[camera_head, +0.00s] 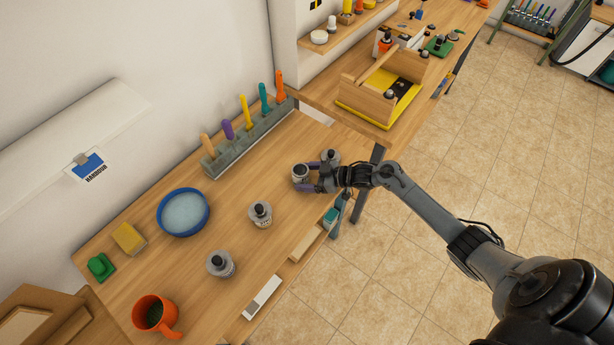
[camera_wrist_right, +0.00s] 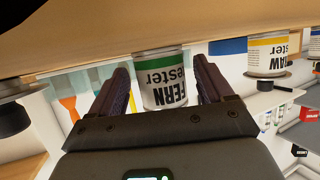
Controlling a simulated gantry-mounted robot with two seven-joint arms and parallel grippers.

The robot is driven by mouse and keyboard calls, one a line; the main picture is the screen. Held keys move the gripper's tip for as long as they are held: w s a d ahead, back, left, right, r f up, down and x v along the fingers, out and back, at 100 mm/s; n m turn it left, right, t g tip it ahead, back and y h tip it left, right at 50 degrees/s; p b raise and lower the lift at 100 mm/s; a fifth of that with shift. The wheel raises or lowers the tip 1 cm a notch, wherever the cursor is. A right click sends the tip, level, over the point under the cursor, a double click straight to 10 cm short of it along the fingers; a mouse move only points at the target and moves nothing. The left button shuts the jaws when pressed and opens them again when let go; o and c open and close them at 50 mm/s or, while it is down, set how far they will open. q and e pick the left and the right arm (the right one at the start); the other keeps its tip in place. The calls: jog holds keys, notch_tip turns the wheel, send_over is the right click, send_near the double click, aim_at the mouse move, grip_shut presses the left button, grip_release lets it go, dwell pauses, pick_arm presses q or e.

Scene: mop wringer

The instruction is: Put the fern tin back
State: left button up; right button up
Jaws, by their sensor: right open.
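The fern tin (camera_head: 300,174) stands on the wooden workbench at the tips of my right gripper (camera_head: 312,177). In the right wrist view the fern tin (camera_wrist_right: 163,78) has a white label with a green band and the words "FERN" and "ester". It sits between the two open purple-grey fingers of my right gripper (camera_wrist_right: 158,85), with a small gap visible on each side. The wrist picture is upside down, with the bench surface at the top. My left gripper is not in view.
Other tins (camera_head: 260,213) stand on the bench, one (camera_head: 331,156) close beside my right gripper. A yellow-banded tin (camera_wrist_right: 268,55) shows in the wrist view. A tool rack (camera_head: 248,136), blue bowl (camera_head: 184,232) and orange mug (camera_head: 154,313) stand around. A wooden caddy (camera_head: 373,100) is at upper right.

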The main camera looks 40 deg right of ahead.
jog(key=shift+s+d+r, duration=0.15)
jog(key=shift+s+d, duration=0.05)
jog(key=shift+s, duration=0.1)
jog(key=v, duration=1.1)
jog(key=shift+s+d, duration=0.1)
